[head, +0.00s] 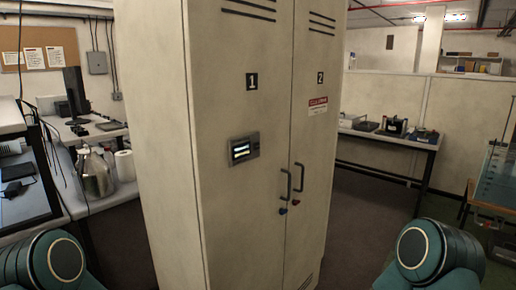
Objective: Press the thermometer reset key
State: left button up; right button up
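A small grey panel with a lit display (244,149) is set in the door marked 1 of a tall cream cabinet (160,120). It may be the thermometer, but its lettering is too small to read. I cannot make out a separate reset key on it. Neither of my grippers is in view. Only teal rounded parts of my arms show at the bottom left and bottom right corners, apart from the cabinet.
The cabinet's doors look shut, with two dark handles (284,185) side by side. A cluttered bench (95,203) stands close on the left. Another bench (385,137) with devices is behind right. Dark floor (365,230) is clear right of the cabinet.

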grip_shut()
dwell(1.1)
